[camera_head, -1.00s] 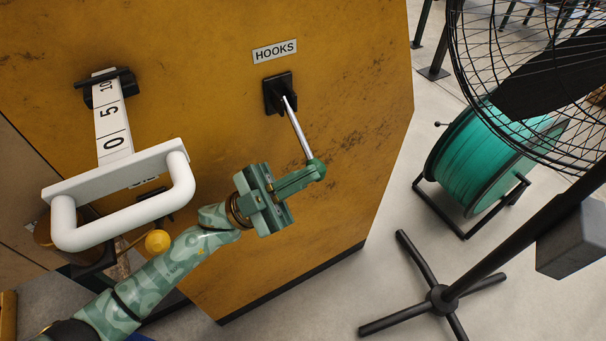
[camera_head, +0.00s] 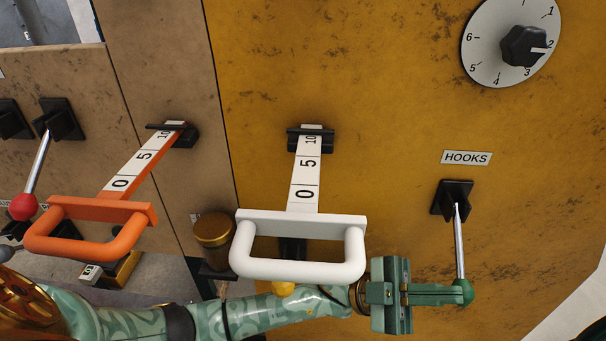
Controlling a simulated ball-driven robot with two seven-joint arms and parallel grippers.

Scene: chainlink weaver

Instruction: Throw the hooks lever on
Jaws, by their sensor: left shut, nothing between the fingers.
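The hooks lever (camera_head: 459,240) is a thin metal rod with a green knob (camera_head: 463,291). It sticks out of a black switch base (camera_head: 454,198) under the HOOKS label (camera_head: 466,157) on the yellow cabinet, and its knob end hangs down in the picture. My left gripper (camera_head: 448,294) is green and shut, with nothing between its fingers. Its fingertips are at the left side of the knob, touching or very close; I cannot tell which. My right gripper is not in view.
A white-handled slider (camera_head: 300,262) stands out just above my left forearm. An orange-handled slider (camera_head: 92,230) and a red-knobbed lever (camera_head: 23,206) are at the left. A numbered dial (camera_head: 512,44) is at the top right. Cabinet face (camera_head: 390,150) left of the lever is clear.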

